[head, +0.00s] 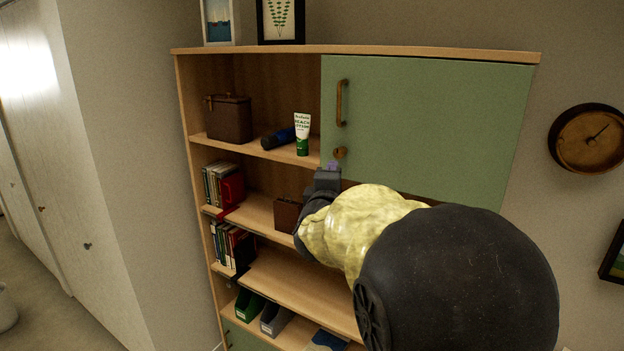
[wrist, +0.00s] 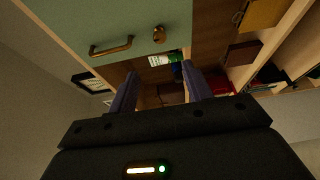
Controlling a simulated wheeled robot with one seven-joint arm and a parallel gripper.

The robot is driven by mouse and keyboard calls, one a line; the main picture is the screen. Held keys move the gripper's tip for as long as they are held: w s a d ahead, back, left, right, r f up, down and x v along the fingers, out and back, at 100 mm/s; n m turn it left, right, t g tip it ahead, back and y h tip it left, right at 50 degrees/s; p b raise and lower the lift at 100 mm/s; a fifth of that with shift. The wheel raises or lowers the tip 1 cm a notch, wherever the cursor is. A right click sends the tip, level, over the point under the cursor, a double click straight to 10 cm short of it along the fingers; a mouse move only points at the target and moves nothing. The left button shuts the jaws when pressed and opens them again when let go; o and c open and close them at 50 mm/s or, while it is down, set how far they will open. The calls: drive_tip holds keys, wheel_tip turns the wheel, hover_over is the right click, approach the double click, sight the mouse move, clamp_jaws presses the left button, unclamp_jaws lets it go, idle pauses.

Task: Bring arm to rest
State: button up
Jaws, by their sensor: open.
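My gripper (head: 331,168) is raised in front of the shelf unit, just below the lower left corner of the green cabinet door. In the wrist view my gripper (wrist: 160,82) has its two fingers apart, with nothing held between them. A white and green tube (head: 302,134) stands upright on the upper shelf, up and left of my gripper. It also shows in the wrist view, beyond the gap between the fingers (wrist: 166,58). My arm reaches in from the lower right and hides part of the lower shelves.
The green door (head: 430,120) is shut, with a bar handle (head: 341,103) and a round knob (head: 340,153). A dark blue cylinder (head: 278,139) and a brown basket (head: 229,119) share the tube's shelf. Books (head: 219,186) stand lower left.

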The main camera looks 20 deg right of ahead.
drive_tip(key=s+a+f+m+g+y+b, duration=0.2)
drive_tip(key=s+a+f+m+g+y, duration=0.15)
drive_tip(key=f, duration=0.65)
drive_tip(key=s+a+f+m+g+y+b, duration=0.15)
drive_tip(key=a+f+y, duration=0.3)
drive_tip(key=f, duration=0.55)
drive_tip(key=s+a+f+m+g+b, duration=0.1)
drive_tip(key=s+a+f+m+g, duration=0.1)
drive_tip(key=s+f, duration=0.5)
drive_tip(key=s+a+f+m+g+b, duration=0.1)
drive_tip(key=s+a+f+m+g, duration=0.1)
drive_tip(key=s+f+m+g, duration=0.3)
drive_tip(key=s+f+g, duration=0.1)
drive_tip(key=s+f, duration=0.1)
drive_tip(key=s, duration=0.2)
drive_tip(key=shift+s+a+f+y, duration=0.3)
drive_tip(key=shift+s+f+y, duration=0.05)
drive_tip(key=shift+s+y, duration=0.05)
